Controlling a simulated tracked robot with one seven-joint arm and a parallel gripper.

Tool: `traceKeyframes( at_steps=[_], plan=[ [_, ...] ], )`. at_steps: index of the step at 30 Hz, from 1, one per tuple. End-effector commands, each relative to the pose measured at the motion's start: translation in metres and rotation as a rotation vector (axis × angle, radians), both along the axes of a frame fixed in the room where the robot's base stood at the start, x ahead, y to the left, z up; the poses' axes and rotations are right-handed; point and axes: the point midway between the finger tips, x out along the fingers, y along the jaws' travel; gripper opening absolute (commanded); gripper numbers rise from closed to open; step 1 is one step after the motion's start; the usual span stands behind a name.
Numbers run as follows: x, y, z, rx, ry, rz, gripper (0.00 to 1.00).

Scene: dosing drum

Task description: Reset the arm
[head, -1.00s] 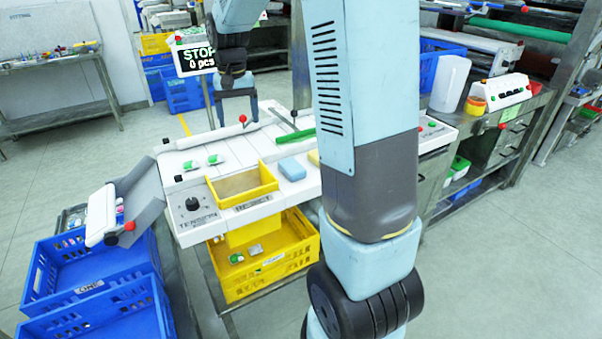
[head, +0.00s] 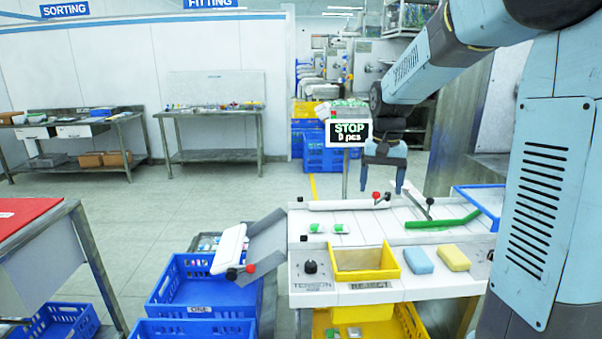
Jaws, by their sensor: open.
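My gripper (head: 384,188) is in the head view, behind the far edge of the white machine table and right of the STOP display. Its two fingers point down and stand apart, with nothing seen between them. It hangs above or just behind the table's far side; the exact gap cannot be told. My arm comes in from the upper right and hides part of the background.
The white machine table (head: 345,287) holds a yellow tray (head: 366,275), a blue block (head: 418,260), a yellow block (head: 454,257) and a green bar (head: 443,222). The STOP display (head: 349,132) stands behind. A blue crate (head: 205,297) stands lower left. Open floor lies beyond on the left.

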Motion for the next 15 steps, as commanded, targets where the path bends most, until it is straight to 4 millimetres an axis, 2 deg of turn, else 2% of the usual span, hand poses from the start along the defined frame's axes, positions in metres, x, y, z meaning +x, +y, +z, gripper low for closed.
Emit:
traceKeyframes(
  at_steps=[1,6,15],
  plan=[
    [-0.013,0.001,0.009,-0.003,-0.022,0.010,0.81],
    [-0.054,0.001,0.032,-0.011,-0.092,0.047,0.81],
    [-0.128,0.001,0.055,-0.027,-0.213,0.110,0.81]
  ],
)
